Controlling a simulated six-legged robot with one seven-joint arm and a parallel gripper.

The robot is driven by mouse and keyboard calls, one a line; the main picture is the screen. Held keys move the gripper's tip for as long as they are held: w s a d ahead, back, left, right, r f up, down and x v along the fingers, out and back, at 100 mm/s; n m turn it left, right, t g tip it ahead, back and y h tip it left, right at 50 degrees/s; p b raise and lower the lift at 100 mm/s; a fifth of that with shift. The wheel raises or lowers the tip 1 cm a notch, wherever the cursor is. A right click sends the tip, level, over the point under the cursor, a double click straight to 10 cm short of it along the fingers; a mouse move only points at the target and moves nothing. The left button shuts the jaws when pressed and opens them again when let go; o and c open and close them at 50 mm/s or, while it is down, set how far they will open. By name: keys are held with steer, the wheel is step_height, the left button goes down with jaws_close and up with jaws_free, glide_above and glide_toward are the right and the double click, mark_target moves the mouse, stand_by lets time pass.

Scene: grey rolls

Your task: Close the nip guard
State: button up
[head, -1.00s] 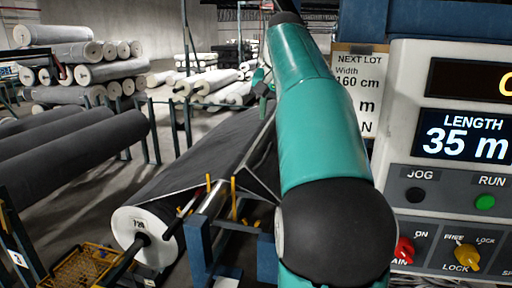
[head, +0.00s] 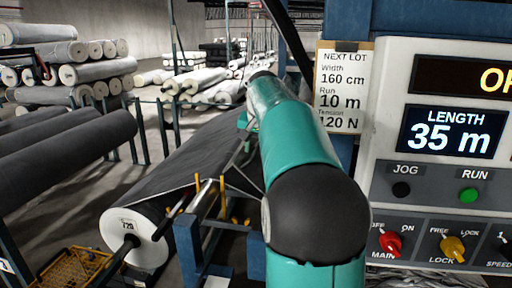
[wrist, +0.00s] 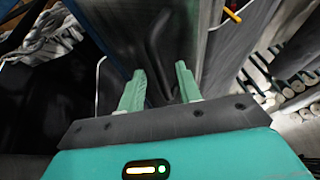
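My gripper (wrist: 160,72) shows in the wrist view with its two pale green fingers apart and nothing clearly between them. Just beyond the fingertips is a smooth grey, see-through-looking panel (wrist: 185,30) with a dark bent bar or handle shape (wrist: 161,42); it appears to be the nip guard. I cannot tell whether a finger touches it. In the head view my teal arm reaches forward over the machine, and its far end looks greyed, as if behind a clear sheet. The arm hides most of the guard there, so its angle is unclear.
The control panel (head: 432,215) stands close at the right, with a red main knob (head: 390,243) and yellow lock knob (head: 453,247). A dark fabric web (head: 205,150) runs to a roll (head: 135,235) at the lower left. Racked rolls (head: 60,150) stand farther left.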

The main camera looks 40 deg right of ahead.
steer(key=shift+c, duration=0.2)
jaws_close()
steer(key=shift+w+a+f, duration=0.1)
steer(key=shift+w+a+f+g, duration=0.25)
steer(key=shift+w+g, duration=0.05)
steer(key=w+a+f+n+g+h, duration=0.1)
steer(key=w+a+f+g+h, duration=0.1)
steer(key=f, duration=0.3)
steer(key=w+a+f+g+h, duration=0.3)
steer(key=w+f+g, duration=0.1)
steer(key=f, duration=0.1)
steer(key=shift+w+f+n, duration=0.3)
steer(key=shift+w+n, duration=0.1)
steer(key=shift+a, duration=0.1)
